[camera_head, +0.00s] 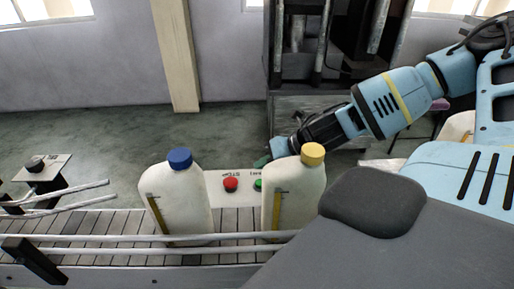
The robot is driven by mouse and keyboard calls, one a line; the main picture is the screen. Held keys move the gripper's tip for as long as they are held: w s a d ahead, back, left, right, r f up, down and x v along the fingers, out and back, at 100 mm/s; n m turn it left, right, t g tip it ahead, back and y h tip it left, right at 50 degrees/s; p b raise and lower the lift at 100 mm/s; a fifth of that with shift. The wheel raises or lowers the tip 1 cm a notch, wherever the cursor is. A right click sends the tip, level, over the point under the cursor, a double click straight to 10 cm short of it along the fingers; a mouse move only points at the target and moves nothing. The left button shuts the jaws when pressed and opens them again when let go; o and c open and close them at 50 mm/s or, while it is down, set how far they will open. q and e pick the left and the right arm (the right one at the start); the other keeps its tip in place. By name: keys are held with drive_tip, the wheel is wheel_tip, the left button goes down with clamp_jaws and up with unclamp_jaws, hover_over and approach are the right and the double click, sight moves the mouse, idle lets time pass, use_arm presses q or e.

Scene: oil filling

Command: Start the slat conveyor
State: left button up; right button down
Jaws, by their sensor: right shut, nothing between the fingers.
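The slat conveyor (105,224) runs across the bottom of the head view, with metal guide rails along it. A pale control panel (214,182) stands behind it, with a red button (231,184) and a green button (258,184). The green button is partly hidden by the yellow-capped bottle (298,193). A blue-capped bottle (177,200) stands upright to the left of the red button. My right gripper (264,161) is shut and empty, just above the green button in the picture. Its fingertips are partly hidden by the yellow-capped bottle, and I cannot tell whether they touch the panel. My left gripper is not in view.
A small stand with a dark knob (35,166) is at the left. A dark machine frame (290,75) stands behind my right gripper, and a beige pillar (176,60) rises by the wall. The floor between panel and wall is clear on the left.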

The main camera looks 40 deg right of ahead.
sight(260, 184)
wheel_tip(260, 184, down, 3)
drive_tip(key=shift+b, duration=0.5)
drive_tip(key=shift+f, duration=0.25)
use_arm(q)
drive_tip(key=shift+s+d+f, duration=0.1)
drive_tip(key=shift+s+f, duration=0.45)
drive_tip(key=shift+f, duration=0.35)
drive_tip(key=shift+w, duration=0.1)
use_arm(e)
drive_tip(key=shift+f, duration=0.1)
idle(0.5)
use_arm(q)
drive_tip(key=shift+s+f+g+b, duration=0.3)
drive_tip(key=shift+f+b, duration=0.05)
use_arm(e)
drive_tip(key=shift+f, duration=0.35)
